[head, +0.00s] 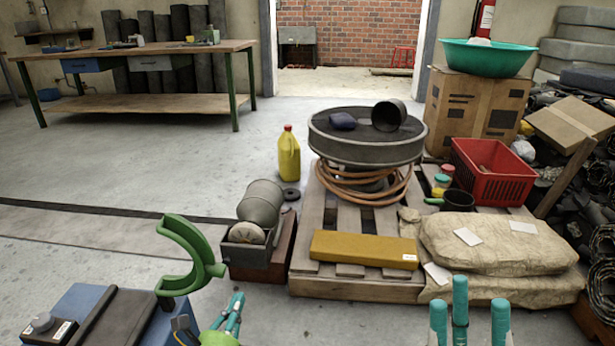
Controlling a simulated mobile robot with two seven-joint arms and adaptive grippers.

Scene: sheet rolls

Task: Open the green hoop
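The green hoop (205,258) shows at the lower left as a thick C-shaped band standing up beside a blue box-like unit (80,300). Its gap faces left; its lower end comes down by the unit's right edge, and I cannot tell how it is attached. My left gripper (235,310), with teal-tipped fingers, is below and to the right of the hoop, apart from it in the picture. Its fingers are seen close together at an angle, so their opening is unclear. My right gripper (468,312) is at the bottom right, its teal fingers spread and empty, far from the hoop.
A wooden pallet (340,285) holds a yellow block (363,249), a large grey drum (366,150) and sacks (490,245). A grey cylinder (261,203) rests on a box right of the hoop. A yellow jug (288,155) stands behind. Floor behind the hoop is clear.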

